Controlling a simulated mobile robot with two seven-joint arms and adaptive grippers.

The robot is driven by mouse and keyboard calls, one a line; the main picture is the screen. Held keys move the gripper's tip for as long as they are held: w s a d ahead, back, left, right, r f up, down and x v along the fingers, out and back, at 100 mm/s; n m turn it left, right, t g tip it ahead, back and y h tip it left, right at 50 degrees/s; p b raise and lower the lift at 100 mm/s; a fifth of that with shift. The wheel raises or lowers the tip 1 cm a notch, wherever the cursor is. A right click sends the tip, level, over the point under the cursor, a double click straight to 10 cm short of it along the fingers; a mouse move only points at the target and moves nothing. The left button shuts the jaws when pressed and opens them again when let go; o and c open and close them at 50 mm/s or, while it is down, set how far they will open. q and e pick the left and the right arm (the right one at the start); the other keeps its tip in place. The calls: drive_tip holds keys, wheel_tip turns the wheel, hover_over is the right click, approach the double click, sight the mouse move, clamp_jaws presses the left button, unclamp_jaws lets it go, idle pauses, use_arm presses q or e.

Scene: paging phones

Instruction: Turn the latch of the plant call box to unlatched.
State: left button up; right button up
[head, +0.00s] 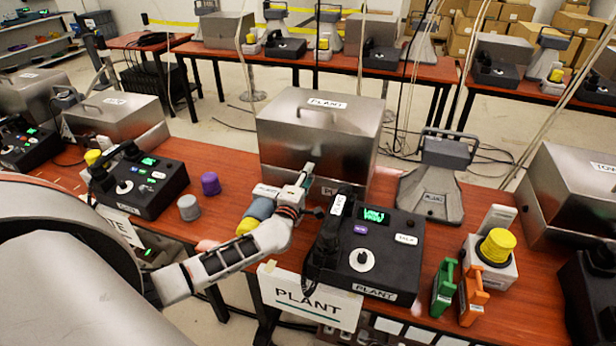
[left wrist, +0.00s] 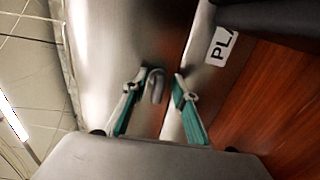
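The plant call box (head: 318,125) is a brushed-metal box with a PLANT label on its lid, standing at the middle of the table in the head view. Its front also fills much of the left wrist view (left wrist: 110,45). A small grey curved latch (left wrist: 155,85) shows in the left wrist view, near the seam between two metal parts. In the head view my gripper hides it. My left gripper (head: 306,180) is at the box's front. In the left wrist view its teal fingers (left wrist: 157,92) are apart, one on each side of the latch; contact is unclear. My right gripper is not in view.
A black PLANT phone console (head: 385,262) with a handset stands just right of my left arm. A grey stand (head: 434,190), a yellow-topped device (head: 492,262), and green (head: 444,287) and orange (head: 473,293) items are further right. Purple (head: 210,184) and grey (head: 188,207) knobs lie left.

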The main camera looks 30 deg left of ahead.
use_arm(q)
drive_tip(key=shift+s, duration=0.15)
drive_tip(key=v, duration=1.1)
drive_tip(key=shift+s+d, duration=0.2)
drive_tip(key=shift+s, duration=0.15)
